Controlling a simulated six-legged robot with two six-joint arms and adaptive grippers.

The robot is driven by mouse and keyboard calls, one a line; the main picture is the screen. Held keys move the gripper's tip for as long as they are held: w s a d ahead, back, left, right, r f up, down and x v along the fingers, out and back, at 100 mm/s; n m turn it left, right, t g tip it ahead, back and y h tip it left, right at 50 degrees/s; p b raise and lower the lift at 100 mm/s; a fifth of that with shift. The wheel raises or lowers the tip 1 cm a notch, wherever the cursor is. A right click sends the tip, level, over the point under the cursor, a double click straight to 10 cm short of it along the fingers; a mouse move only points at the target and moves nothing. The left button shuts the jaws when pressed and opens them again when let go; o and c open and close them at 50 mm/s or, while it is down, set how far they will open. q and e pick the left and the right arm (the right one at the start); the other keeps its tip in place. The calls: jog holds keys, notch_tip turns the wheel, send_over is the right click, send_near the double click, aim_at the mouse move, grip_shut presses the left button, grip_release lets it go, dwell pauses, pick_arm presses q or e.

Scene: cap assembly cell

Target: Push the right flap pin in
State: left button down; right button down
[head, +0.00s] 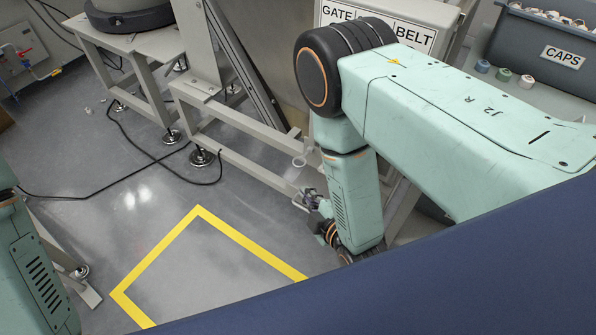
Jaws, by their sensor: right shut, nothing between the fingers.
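My right arm comes in from the right and bends down at the centre of the head view. My right gripper (308,198) is small and partly covered by my wrist, beside the lower rail of a grey frame. It is shut with nothing seen in it. I cannot make out the right flap pin or its flap; my arm covers much of that area. My left arm shows only at the lower left edge, and its gripper is out of view.
A grey metal frame (235,120) stands behind the gripper. A box labelled GATE and BELT (425,14) is at the top. A dark CAPS bin (530,35) is at top right, with small caps (504,74) near it. A black cable (95,198) crosses the floor near yellow marking (160,245).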

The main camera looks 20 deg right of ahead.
aim_at(303, 166)
jog(key=shift+d, duration=0.1)
jog(key=d+b+x, duration=0.1)
jog(key=b+x, duration=0.2)
jog(key=x, duration=0.3)
jog(key=d+f+b+x, duration=0.1)
jog(key=b+x, duration=0.1)
jog(key=x, duration=0.4)
jog(key=shift+w+d+f+b, duration=0.2)
jog(key=shift+w+b, duration=0.1)
jog(key=shift+b, duration=0.1)
jog(key=shift+w+d, duration=0.8)
jog(key=shift+d, duration=0.25)
jog(key=shift+a+r, duration=0.1)
